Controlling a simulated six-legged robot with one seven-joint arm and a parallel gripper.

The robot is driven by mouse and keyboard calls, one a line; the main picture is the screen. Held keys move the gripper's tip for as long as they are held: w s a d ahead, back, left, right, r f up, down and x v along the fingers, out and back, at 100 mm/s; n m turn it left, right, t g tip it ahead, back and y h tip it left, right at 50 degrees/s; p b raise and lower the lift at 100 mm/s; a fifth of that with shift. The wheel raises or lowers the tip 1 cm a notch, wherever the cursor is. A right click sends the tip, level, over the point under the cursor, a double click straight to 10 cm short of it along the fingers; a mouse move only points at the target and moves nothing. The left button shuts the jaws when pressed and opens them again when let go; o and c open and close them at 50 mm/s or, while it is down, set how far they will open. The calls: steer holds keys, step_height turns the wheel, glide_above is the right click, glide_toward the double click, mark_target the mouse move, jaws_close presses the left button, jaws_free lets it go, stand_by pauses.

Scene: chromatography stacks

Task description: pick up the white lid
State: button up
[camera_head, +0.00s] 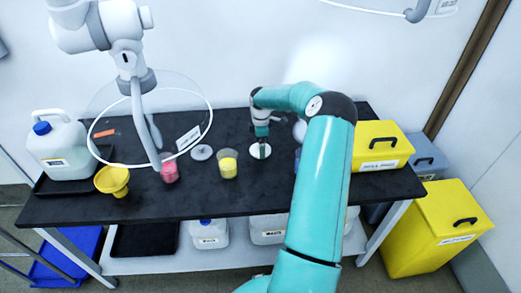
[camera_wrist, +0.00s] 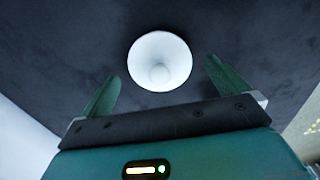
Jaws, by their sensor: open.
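The white lid (camera_head: 255,155) lies flat on the black table, right of the yellow-filled beaker. In the wrist view the white lid (camera_wrist: 160,48) is a round disc with a knob at its middle. My gripper (camera_head: 262,146) is over the lid in the head view and hides part of it. I cannot tell the exact height of the fingertips above the lid.
Left of the lid stand the yellow-filled beaker (camera_head: 228,167), a grey lid (camera_head: 201,153), a red-filled beaker (camera_head: 169,173) and a yellow funnel (camera_head: 112,180). A yellow box (camera_head: 380,146) stands at the table's right end. An overhead hood arm (camera_head: 140,120) hangs over the left half.

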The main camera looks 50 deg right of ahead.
steer(key=shift+f, duration=0.85)
steer(key=c, duration=0.9)
steer(key=shift+r, duration=0.15)
steer(key=shift+r, duration=0.55)
steer(key=s+a+r, duration=0.7)
steer(key=s+r, duration=0.5)
steer(key=s+d+r+n, duration=0.3)
steer(key=s+d+n, duration=0.35)
steer(key=d, duration=0.45)
steer(key=shift+m, duration=0.25)
steer(key=shift+s+a+f, duration=0.1)
steer(key=shift+a+f, duration=0.05)
steer(key=shift+f, duration=2.3)
